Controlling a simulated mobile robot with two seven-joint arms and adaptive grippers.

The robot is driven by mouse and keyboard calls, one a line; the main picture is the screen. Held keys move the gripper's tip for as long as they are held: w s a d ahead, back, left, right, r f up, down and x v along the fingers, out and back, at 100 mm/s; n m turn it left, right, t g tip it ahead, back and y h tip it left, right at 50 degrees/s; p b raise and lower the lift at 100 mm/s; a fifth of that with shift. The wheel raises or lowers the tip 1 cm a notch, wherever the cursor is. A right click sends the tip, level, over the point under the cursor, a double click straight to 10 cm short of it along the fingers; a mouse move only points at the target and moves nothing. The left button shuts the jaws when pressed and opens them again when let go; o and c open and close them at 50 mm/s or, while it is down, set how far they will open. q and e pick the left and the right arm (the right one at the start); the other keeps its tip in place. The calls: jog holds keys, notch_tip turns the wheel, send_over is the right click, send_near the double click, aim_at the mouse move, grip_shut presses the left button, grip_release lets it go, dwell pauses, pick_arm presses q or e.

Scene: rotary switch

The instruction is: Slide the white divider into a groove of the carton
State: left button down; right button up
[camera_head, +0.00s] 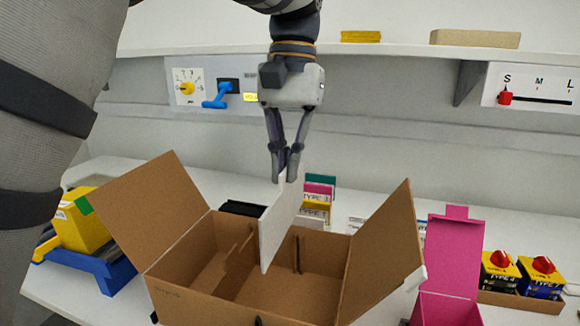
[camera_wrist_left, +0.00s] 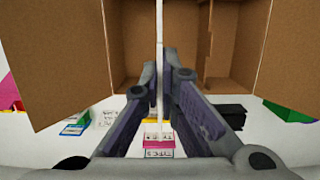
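The white divider (camera_head: 277,220) is an upright thin panel above the open brown carton (camera_head: 195,285). My left gripper (camera_head: 286,165) points down and is shut on the divider's upper edge. The divider's lower part overlaps the carton's opening in the head view; I cannot tell how deep it is. Slotted strips forming grooves (camera_head: 297,252) show on the carton's inner walls. In the left wrist view the divider (camera_wrist_left: 159,60) shows edge-on between the fingers of my left gripper (camera_wrist_left: 160,95), with the carton (camera_wrist_left: 130,45) beyond. My right gripper is not in view.
The carton's flaps (camera_head: 385,250) stand open at both sides. A pink box (camera_head: 452,258) stands to its right, with red-knobbed switches (camera_head: 541,268) beyond. A blue tray (camera_head: 105,272) with a yellow box (camera_head: 82,225) is at left. A shelf (camera_head: 390,50) runs along the back wall.

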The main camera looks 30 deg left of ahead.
aim_at(285, 185)
pick_arm(q)
jog(key=shift+s+r, duration=0.1)
jog(key=shift+s, duration=0.5)
jog(key=shift+w+f, duration=0.15)
jog(key=shift+f, duration=1.95)
notch_tip(285, 185, down, 13)
jog(key=shift+r, duration=0.15)
jog(key=c, duration=1.7)
grip_release()
